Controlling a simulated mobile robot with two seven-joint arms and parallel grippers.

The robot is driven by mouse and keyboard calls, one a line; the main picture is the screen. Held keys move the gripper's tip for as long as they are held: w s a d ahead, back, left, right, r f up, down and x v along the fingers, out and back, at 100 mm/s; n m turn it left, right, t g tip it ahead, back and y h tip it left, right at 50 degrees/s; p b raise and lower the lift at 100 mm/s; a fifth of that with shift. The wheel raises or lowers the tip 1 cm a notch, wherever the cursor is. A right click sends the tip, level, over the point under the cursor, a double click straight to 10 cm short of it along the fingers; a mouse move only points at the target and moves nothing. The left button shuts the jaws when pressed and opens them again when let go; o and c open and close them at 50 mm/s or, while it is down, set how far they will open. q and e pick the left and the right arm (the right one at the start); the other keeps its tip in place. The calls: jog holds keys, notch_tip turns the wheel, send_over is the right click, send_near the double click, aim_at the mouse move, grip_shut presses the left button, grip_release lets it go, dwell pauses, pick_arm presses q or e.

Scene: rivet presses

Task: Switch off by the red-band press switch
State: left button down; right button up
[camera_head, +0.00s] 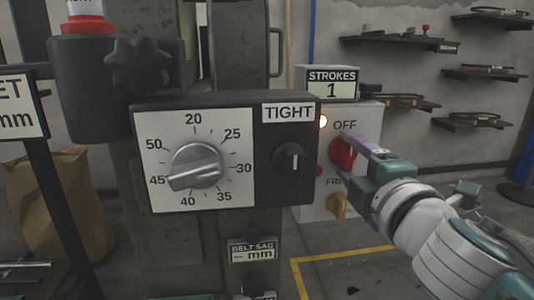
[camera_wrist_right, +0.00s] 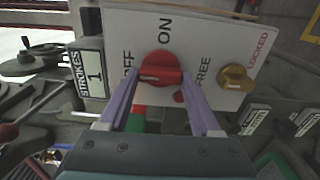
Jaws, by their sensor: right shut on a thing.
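The red rotary switch (camera_head: 342,152) sits on a pale panel (camera_head: 312,212) at the press's right side, below the word OFF. In the right wrist view the red knob (camera_wrist_right: 160,68) has OFF at its left and ON above it. Its white mark lies on the left part of its face, toward OFF. My right gripper (camera_head: 347,157) is shut on this knob, with one purple finger on each side; the fingers also show in the wrist view (camera_wrist_right: 161,83). A lamp (camera_head: 322,121) beside OFF glows. A red band (camera_head: 88,25) shows at top left. My left gripper is not in view.
A yellow knob (camera_head: 337,206) sits below the red one, near FREE. A STROKES counter (camera_head: 332,84) reading 1 stands above the panel. A dial box (camera_head: 195,160) marked TIGHT is close on the left. Wall shelves (camera_head: 400,40) are at the back right.

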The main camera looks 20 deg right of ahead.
jog(key=o, duration=1.4)
jog(key=shift+s, duration=0.1)
jog(key=shift+s+a, duration=0.1)
jog(key=shift+s, duration=0.25)
jog(key=shift+v, duration=4.5)
